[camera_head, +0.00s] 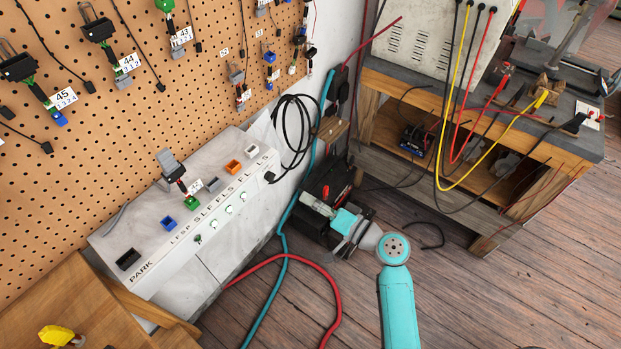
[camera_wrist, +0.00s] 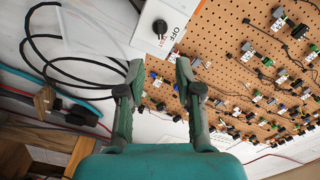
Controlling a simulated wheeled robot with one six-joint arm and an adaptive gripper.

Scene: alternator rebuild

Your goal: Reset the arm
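My arm (camera_head: 397,300) reaches up from the bottom of the head view and bends left at a round teal joint. My gripper (camera_head: 318,205) is at its end, above the floor, right of the white test panel. In the wrist view my gripper (camera_wrist: 159,66) has its two grey-green fingers apart, with nothing between them. Beyond the fingertips is a white box with a black knob (camera_wrist: 160,27) marked OFF. My fingers appear apart from it.
A white panel (camera_head: 225,262) with coloured connectors stands below a pegboard (camera_head: 130,130) hung with numbered plugs. A wooden bench (camera_head: 560,145) with yellow, red and black cables is at the right. A red hose (camera_head: 325,275) and a teal hose cross the floor. Floor at lower right is clear.

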